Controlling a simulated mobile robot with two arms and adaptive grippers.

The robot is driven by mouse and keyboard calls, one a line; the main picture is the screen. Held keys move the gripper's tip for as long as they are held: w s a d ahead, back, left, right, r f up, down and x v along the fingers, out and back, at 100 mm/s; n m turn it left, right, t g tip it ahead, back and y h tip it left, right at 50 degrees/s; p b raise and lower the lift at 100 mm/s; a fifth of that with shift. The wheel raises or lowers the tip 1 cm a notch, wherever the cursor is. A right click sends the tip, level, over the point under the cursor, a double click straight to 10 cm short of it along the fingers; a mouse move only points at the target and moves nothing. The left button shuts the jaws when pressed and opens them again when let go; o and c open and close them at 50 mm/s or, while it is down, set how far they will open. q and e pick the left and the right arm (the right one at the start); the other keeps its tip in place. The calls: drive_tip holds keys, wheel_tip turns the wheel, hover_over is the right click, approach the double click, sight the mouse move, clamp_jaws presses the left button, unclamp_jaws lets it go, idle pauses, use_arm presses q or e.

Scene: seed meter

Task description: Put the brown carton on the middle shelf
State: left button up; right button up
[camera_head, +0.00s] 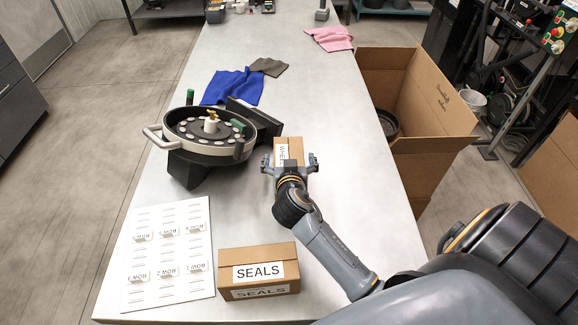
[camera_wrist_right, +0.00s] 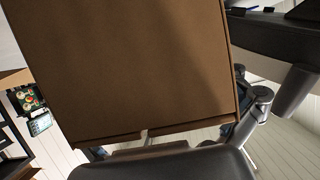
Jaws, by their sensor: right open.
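A small brown carton (camera_head: 289,150) stands on the table in the head view, its white label partly hidden and starting "WHE". My right gripper (camera_head: 290,161) is open at its near side, one finger toward each side of it; I cannot tell whether they touch it. In the right wrist view a brown carton face (camera_wrist_right: 130,65) fills most of the picture, very close. A second brown carton, labelled SEALS (camera_head: 258,254), sits at the table's near edge. No middle shelf can be made out clearly. My left gripper is not in view.
A round seed meter with a handle (camera_head: 154,139) stands left of my gripper. A white board with labels (camera_head: 170,290) lies front left. A blue cloth (camera_head: 233,86) and pink cloth (camera_head: 330,39) lie farther back. A large open cardboard box (camera_head: 430,160) stands right of the table (camera_head: 365,190).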

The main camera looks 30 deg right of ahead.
drive_tip(key=c, duration=1.4)
drive_tip(key=shift+r, duration=0.1)
drive_tip(key=c, duration=0.4)
drive_tip(key=shift+r, duration=0.15)
